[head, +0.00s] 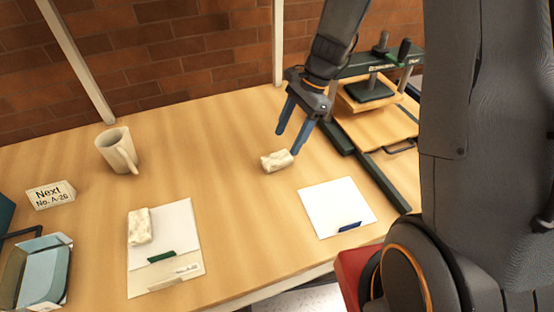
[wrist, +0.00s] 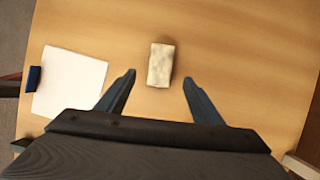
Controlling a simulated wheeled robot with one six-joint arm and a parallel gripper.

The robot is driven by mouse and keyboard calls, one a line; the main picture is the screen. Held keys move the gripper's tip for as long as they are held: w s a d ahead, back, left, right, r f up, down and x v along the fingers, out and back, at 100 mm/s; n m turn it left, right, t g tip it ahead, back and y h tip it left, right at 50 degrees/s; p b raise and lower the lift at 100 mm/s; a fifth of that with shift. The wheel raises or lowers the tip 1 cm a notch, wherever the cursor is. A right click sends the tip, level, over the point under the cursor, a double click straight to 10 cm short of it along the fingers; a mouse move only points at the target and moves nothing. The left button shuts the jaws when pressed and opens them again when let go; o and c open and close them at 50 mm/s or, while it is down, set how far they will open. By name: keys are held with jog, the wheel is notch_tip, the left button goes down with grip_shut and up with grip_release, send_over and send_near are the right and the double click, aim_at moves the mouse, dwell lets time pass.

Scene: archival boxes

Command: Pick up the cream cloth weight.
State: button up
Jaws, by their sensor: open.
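A cream cloth weight (head: 277,161) lies on the table below my gripper in the head view. It also shows in the wrist view (wrist: 160,65), beyond and between the fingertips. A second cream cloth weight (head: 139,226) rests on the upper left of a paper sheet at the front left. My gripper (head: 288,142) points down with its two blue fingers apart. In the wrist view the open fingers (wrist: 158,76) have nothing between them. The gap between the fingertips and the nearer weight is hard to judge.
A green-framed press (head: 376,91) stands at the back right. A white sheet (head: 335,203) with a blue clip lies right of the nearer weight. A mug (head: 118,150), a sign card (head: 51,195) and a blue tray (head: 43,272) stand at left. The table's middle is clear.

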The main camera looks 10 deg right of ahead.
aim_at(278, 157)
jog(key=shift+a+p+x, duration=0.2)
jog(key=shift+p+x, duration=0.8)
jog(key=shift+x, duration=2.6)
jog(key=shift+r, duration=0.1)
jog(key=c, duration=1.5)
